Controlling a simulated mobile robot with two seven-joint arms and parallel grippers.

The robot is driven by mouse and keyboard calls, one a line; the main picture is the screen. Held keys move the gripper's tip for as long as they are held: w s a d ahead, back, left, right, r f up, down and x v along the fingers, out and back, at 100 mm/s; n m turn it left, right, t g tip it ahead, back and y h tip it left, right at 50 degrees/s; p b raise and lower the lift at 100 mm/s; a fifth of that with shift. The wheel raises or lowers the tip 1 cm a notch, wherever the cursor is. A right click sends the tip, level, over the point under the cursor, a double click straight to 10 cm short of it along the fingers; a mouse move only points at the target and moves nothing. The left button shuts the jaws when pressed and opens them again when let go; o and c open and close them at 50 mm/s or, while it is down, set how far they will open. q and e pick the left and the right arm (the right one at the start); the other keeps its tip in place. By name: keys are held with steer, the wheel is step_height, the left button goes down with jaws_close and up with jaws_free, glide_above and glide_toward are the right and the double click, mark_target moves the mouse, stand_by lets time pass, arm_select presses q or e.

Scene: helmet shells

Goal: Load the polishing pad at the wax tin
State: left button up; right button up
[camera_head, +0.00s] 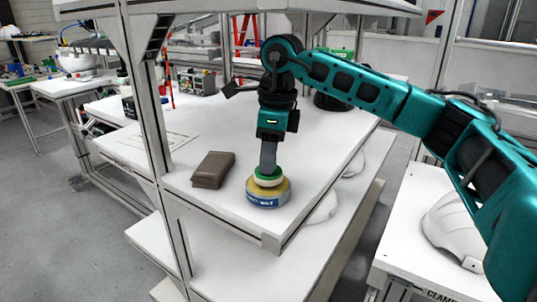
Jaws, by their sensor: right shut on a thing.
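The wax tin (267,195), round with a blue labelled side and a yellowish top, stands on the white workbench (232,202). The polishing pad (267,177), a pale disc with a green top, is at the tin's top face and looks in contact with it, though a small gap cannot be ruled out. My right gripper (268,162) points straight down and is shut on the pad. My teal right arm reaches in from the right. My left gripper is not in the picture.
A brown block (213,169) lies just left of the tin. A metal post (152,110) stands at the bench's left front. A sheet of paper (165,137) lies behind the block. A white helmet shell (455,225) rests on the right-hand table. The bench right of the tin is clear.

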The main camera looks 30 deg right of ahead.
steer(key=shift+f, duration=0.2)
steer(key=shift+f+b, duration=0.3)
steer(key=shift+b, duration=0.05)
stand_by(0.4)
steer(key=shift+f, duration=0.1)
stand_by(0.9)
